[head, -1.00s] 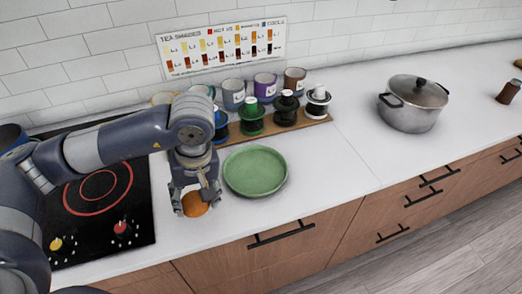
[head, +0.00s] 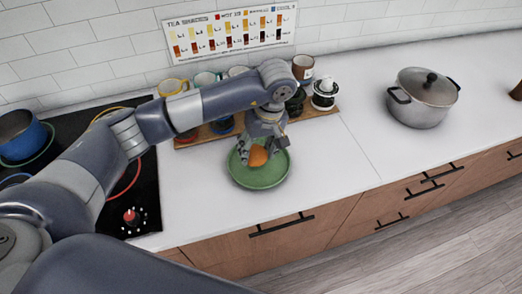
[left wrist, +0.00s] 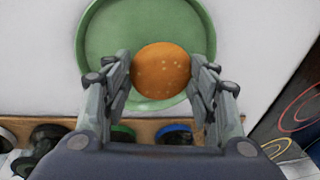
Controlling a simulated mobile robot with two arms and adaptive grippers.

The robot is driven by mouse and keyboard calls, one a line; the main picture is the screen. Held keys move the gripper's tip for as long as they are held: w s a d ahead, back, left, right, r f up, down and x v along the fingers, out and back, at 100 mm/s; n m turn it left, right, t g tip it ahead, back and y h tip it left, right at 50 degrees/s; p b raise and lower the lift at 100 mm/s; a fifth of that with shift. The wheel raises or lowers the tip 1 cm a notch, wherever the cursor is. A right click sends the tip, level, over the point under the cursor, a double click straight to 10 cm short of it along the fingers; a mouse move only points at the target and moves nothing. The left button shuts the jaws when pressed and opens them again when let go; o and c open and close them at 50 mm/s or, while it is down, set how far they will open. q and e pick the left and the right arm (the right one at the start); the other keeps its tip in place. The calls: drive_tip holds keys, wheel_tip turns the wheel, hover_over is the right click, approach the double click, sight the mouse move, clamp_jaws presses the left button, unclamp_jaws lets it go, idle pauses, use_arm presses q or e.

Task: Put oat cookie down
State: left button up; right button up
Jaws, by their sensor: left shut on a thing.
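The oat cookie (head: 258,156) is a round orange-brown piece. My left gripper (head: 261,153) is shut on it, over the green plate (head: 262,182) on the white counter. In the left wrist view the cookie (left wrist: 161,71) sits between the two fingers of the gripper (left wrist: 160,75), with the plate (left wrist: 95,35) behind it. I cannot tell whether the cookie touches the plate. My right gripper is not in view.
A wooden board (head: 325,108) with mugs and several colored pots stands behind the plate, partly hidden by my left arm. A lidded metal pot (head: 421,100) stands to the right. A stove with a blue pan (head: 20,134) is at the left. The counter right of the plate is clear.

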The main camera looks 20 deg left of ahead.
sight(262, 151)
use_arm(q)
drive_tip(key=shift+w+d, duration=0.15)
drive_tip(key=shift+d, duration=0.05)
drive_tip(key=shift+w+d, duration=0.15)
drive_tip(key=shift+w, duration=0.05)
wheel_tip(262, 151, down, 3)
drive_tip(key=shift+f+p, duration=0.1)
drive_tip(key=shift+p, duration=1.1)
drive_tip(key=shift+f, duration=0.2)
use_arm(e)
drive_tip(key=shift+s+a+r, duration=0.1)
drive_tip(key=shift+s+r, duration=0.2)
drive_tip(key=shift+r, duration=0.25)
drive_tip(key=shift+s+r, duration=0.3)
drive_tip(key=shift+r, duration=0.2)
use_arm(q)
drive_tip(key=o, duration=1.1)
drive_tip(key=shift+w+f, duration=0.1)
drive_tip(key=shift+c, duration=0.2)
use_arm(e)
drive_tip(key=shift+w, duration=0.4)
